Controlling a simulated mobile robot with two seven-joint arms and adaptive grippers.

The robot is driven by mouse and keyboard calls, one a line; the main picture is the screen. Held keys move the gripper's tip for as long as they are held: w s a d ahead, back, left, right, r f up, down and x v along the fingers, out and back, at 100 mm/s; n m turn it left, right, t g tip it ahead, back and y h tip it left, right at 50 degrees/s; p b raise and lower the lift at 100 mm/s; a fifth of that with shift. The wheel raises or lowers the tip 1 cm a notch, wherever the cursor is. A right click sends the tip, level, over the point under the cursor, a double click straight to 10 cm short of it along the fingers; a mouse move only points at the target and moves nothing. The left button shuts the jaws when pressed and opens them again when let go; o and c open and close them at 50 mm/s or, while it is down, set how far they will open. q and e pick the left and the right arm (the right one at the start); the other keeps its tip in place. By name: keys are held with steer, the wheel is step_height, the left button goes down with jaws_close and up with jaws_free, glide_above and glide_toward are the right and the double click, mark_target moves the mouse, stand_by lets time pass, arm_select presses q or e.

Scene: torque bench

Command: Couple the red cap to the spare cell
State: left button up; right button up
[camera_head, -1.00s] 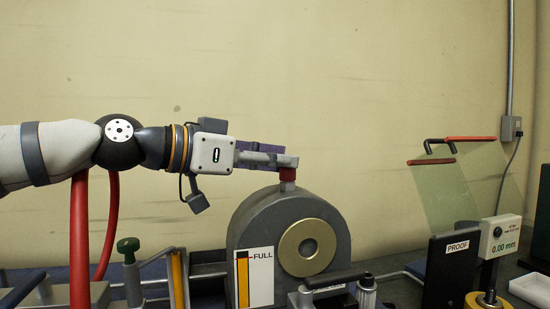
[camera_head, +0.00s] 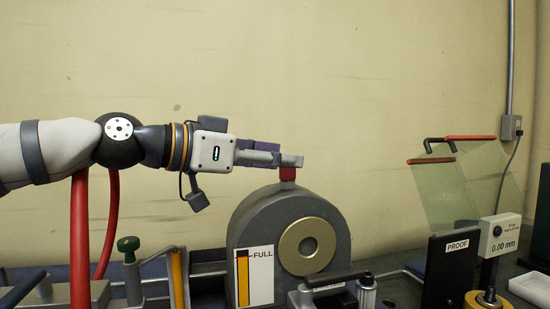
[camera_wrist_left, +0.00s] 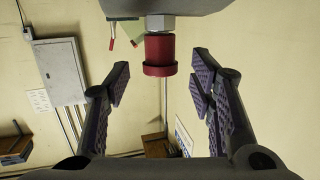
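The red cap (camera_head: 288,173) sits upright on top of the grey rounded housing (camera_head: 245,225), which has a brass-coloured ring on its face. In the left wrist view the red cap (camera_wrist_left: 159,55) joins a metal hex fitting (camera_wrist_left: 160,24) on the grey body. In the wrist view my left gripper (camera_wrist_left: 158,72) is open, with a finger on each side of the cap and visible gaps. No label marks the spare cell, so I cannot tell which part it is. My right gripper is out of view.
A FULL gauge (camera_head: 255,275) stands before the housing. A green knob (camera_head: 128,244) is at left. At right stand a PROOF plate (camera_head: 450,270), a display reading 0.00 mm (camera_head: 500,237), a clear panel (camera_head: 445,190) and a white tray (camera_head: 533,288).

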arm_select(q)
steer(key=v, duration=1.2)
